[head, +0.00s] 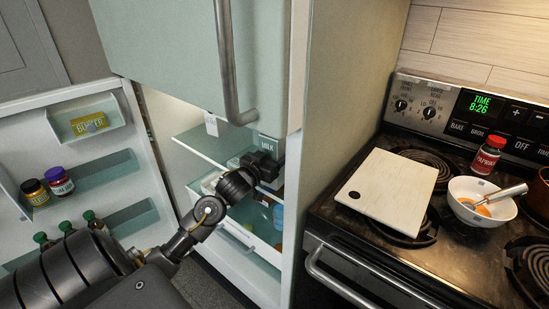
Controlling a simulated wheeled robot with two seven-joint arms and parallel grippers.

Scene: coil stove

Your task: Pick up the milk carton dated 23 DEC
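A pale carton marked MILK (271,143) stands inside the open fridge, near the right wall. Its date cannot be read, and my gripper hides much of its lower part. My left gripper (268,168) reaches into the fridge from the left, at the front of this carton. Its fingers are dark and too small to show whether they are open or closed on the carton. My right gripper is out of view.
The open fridge door (70,108) holds jars and bottles on the left. The upper door and handle (228,70) hang above my arm. A stove with a white cutting board (388,195), a bowl (470,212) and a paprika jar (488,155) stands right.

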